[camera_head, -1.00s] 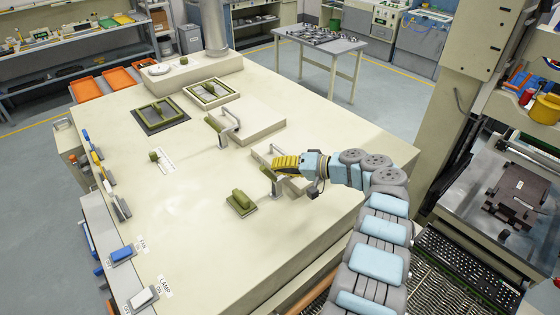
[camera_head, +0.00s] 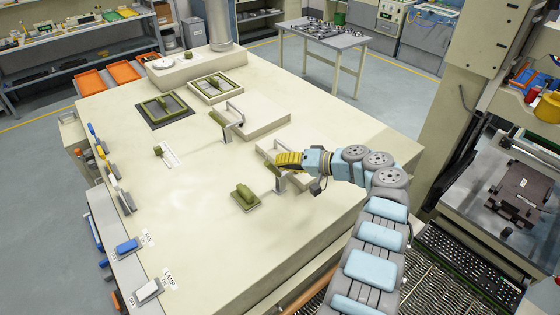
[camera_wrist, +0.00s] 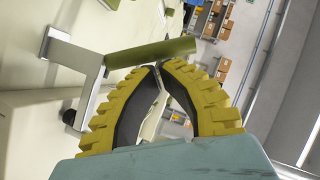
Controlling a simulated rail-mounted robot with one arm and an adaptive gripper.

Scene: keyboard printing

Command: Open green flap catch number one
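A green bar-shaped catch handle on a pale metal bracket (camera_head: 273,169) stands at the front of a raised cream block on the big cream table. A similar green handle (camera_head: 217,119) stands further back left; no number is readable on either. My gripper (camera_head: 277,160), with yellow ribbed fingers, is at the nearer handle. In the wrist view the green bar (camera_wrist: 155,53) crosses just beyond my fingertips (camera_wrist: 158,66), which are drawn together almost touching. The bar does not appear to lie between the fingers. Whether the tips touch it is unclear.
A green block on a plate (camera_head: 244,196) lies left of my gripper. Green square frames (camera_head: 164,109) sit at the back. Switches, including a blue one (camera_head: 127,246), line the left edge. The table's front middle is clear.

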